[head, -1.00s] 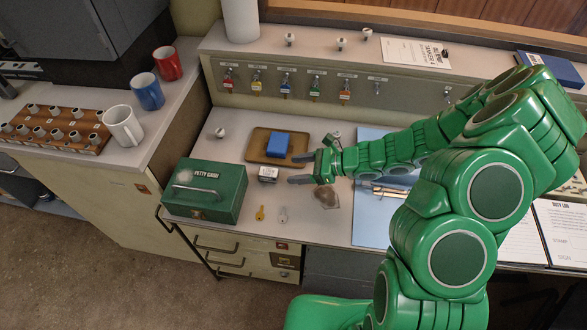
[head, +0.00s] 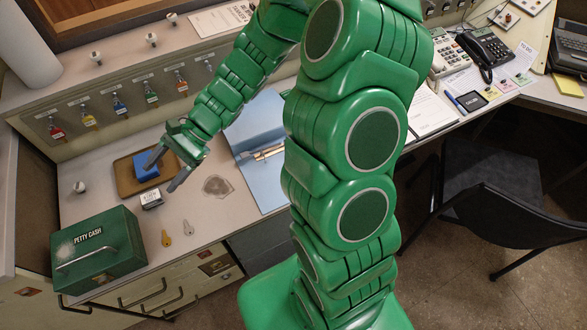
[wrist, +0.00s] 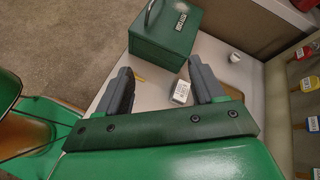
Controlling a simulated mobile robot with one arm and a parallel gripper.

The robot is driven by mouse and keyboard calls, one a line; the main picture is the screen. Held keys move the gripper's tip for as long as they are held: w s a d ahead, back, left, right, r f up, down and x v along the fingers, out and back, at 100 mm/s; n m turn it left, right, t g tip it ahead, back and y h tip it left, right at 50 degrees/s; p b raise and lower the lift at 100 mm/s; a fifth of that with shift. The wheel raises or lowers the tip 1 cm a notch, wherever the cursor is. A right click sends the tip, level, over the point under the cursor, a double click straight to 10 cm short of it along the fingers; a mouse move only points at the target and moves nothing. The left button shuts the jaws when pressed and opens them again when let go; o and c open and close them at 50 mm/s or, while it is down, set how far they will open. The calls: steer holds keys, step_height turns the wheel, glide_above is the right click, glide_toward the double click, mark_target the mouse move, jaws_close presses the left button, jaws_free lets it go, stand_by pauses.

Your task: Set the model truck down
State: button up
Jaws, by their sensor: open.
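My gripper (head: 165,172) is open and empty above the console desk. In the wrist view its two dark fingers (wrist: 160,72) stand wide apart. A small white block with dark lettering (head: 151,199) rests on the desk just beyond the fingertips. It also shows between the fingers in the wrist view (wrist: 181,92), not touched as far as I can see. A blue block (head: 146,167) lies on a brown tray (head: 124,179), partly behind one finger. I cannot make out any clear truck shape, nor tell whether either block is the model truck.
A green petty cash box (head: 97,249) stands at the desk's front left. A brass key (head: 166,238) and a grey key (head: 188,228) lie near the front edge. A blue folder (head: 254,142) lies to the right. Tagged keys hang behind. A dark chair (head: 490,190) stands right.

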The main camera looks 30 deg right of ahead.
steer(key=s+d+r+n+h, duration=0.5)
steer(key=s+d+r+h, duration=0.1)
steer(key=s+d, duration=0.5)
steer(key=s+d+r+n+t+h, duration=0.1)
steer(key=s+d+r+n+h, duration=0.4)
steer(key=s+d+r, duration=0.4)
steer(key=s+d+h, duration=0.1)
steer(key=s+d, duration=0.1)
steer(key=shift+d, duration=0.35)
steer(key=shift+s+f, duration=0.1)
stand_by(0.5)
